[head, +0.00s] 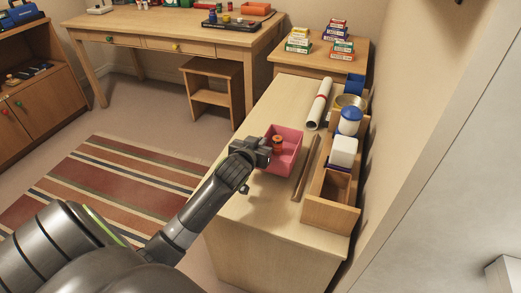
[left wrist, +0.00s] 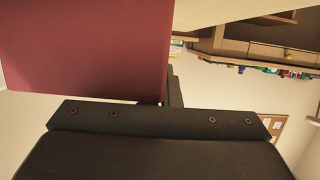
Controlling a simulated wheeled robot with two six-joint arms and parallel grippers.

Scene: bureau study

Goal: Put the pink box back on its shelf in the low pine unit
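The pink box (head: 291,150) is open-topped and is over the top of the pale wooden unit (head: 262,105) in the middle of the head view. A small orange-brown spool-like thing (head: 277,141) is inside. My left gripper (head: 264,153) is at the box's left wall and looks shut on it. In the left wrist view the pink wall (left wrist: 90,45) fills the upper left, and one dark finger (left wrist: 175,87) shows at its edge; the other finger is hidden. I cannot tell whether the box touches the top. No shelf inside this unit is visible. My right gripper is out of view.
A desk (head: 170,30), stool (head: 212,82) and low cabinet (head: 45,115) stand beyond. The striped rug (head: 100,190) is clear.

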